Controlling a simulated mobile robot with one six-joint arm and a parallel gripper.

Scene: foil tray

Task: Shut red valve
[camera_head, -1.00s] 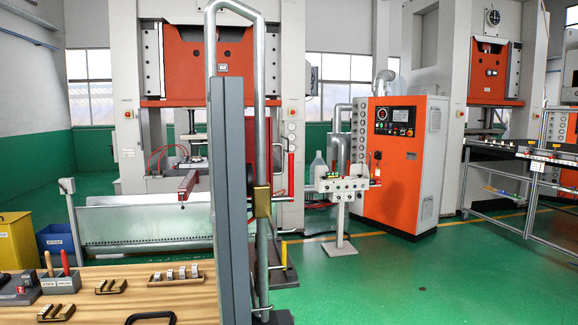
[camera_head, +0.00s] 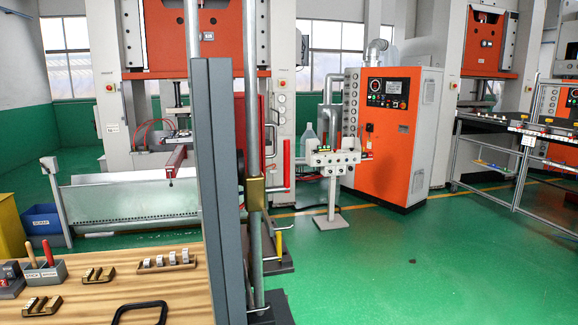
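A red upright bar handle (camera_head: 287,158), likely the red valve's lever, stands just right of a tall silver pipe (camera_head: 251,110). Its lower end meets a short horizontal grey part near the pipe. A brass-coloured block (camera_head: 255,192) sits on the pipe below and to the left of the red handle. A smaller yellow upright handle (camera_head: 278,241) is lower on the same side. A wide grey post (camera_head: 216,190) stands left of the pipe and hides what is behind it. My gripper is not in view.
A wooden bench (camera_head: 140,270) with small tools fills the lower left. A white control stand (camera_head: 334,160) and an orange cabinet (camera_head: 384,130) are beyond the pipe. A dark-topped table (camera_head: 520,130) is at right. Green floor (camera_head: 430,270) is clear at lower right.

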